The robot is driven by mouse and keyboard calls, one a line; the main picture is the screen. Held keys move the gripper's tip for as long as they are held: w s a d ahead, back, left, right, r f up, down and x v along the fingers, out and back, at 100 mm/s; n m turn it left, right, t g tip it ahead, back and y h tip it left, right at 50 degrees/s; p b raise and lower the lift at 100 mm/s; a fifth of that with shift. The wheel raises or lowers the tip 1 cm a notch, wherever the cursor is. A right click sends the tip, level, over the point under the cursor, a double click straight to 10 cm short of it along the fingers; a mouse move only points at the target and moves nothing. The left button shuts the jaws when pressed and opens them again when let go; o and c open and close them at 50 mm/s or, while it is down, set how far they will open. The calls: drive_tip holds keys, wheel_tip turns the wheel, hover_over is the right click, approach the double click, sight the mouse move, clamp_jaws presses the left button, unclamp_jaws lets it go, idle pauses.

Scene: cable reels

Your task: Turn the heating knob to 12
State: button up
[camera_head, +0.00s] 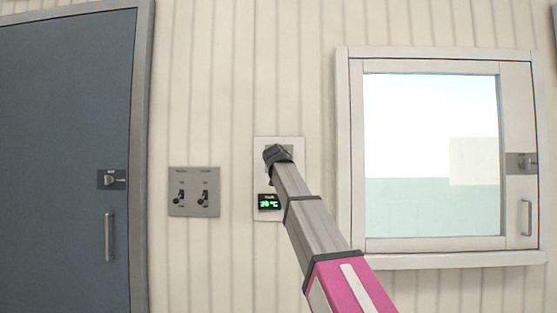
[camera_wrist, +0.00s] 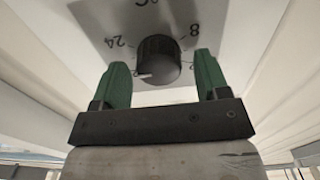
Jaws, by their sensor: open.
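The heating knob (camera_wrist: 158,60) is a dark round knob with a pale pointer mark, on a grey dial plate (camera_wrist: 100,20) with numbers around it; 24 and 8 are readable in the wrist view. My gripper (camera_wrist: 160,72) is open, its two green fingers on either side of the knob, with a gap to each; I cannot tell whether either touches it. In the head view the wall panel (camera_head: 294,205) carries a small green display (camera_head: 269,202) that appears to read 20 °C. My arm's end hides the knob there.
A grey plate with two switches (camera_head: 194,192) is on the wall left of the panel. A dark door (camera_head: 65,150) with a handle stands at the left. A window (camera_head: 430,150) with a pale frame is at the right.

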drive_tip(key=c, duration=0.9)
drive_tip(key=shift+n, duration=0.3)
drive_tip(key=shift+a+f+n, duration=0.1)
drive_tip(key=shift+f+n, duration=0.1)
drive_tip(key=shift+n, duration=7.1)
drive_tip(key=shift+f+n, duration=0.2)
drive_tip(key=shift+n, duration=7.1)
